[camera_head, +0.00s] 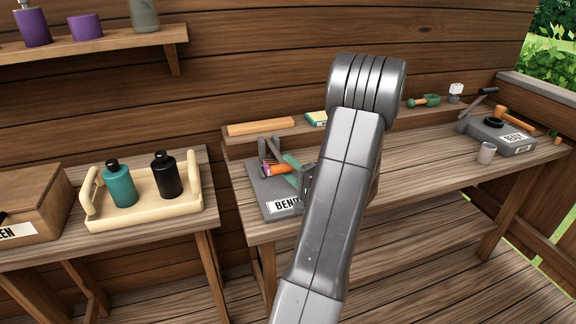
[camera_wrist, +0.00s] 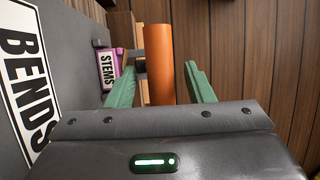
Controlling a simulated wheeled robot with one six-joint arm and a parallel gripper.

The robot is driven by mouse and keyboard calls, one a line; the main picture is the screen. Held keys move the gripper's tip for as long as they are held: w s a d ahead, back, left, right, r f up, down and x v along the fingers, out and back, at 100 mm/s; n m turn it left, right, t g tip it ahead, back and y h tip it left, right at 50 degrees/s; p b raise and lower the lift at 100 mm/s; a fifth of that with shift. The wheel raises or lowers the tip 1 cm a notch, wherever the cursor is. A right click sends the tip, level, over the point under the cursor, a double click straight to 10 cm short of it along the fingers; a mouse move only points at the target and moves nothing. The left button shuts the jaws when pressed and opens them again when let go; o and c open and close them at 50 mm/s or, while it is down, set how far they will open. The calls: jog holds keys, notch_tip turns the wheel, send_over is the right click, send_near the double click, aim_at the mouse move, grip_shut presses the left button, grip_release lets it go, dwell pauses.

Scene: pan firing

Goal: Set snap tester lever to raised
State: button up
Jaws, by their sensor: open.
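The device labelled BENDS (camera_head: 268,196) is a flat grey base on the right-hand bench; it appears to be the snap tester. An orange lever handle (camera_head: 280,170) shows above it in the head view. In the wrist view, the orange handle (camera_wrist: 159,60) stands between the two green fingers of my gripper (camera_wrist: 162,80). My gripper is open, with a visible gap between the handle and the right finger; whether the left finger touches it is unclear. The grey base (camera_wrist: 75,50) fills the left of the wrist view. My arm hides the device's right side in the head view.
A wooden tray (camera_head: 150,212) with two bottles is on the left bench. The wooden wall is close behind.

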jog(key=shift+w+a, duration=0.35)
jog(key=shift+w, duration=0.05)
grip_shut()
jog(key=shift+r, duration=0.1)
jog(key=shift+r, duration=0.2)
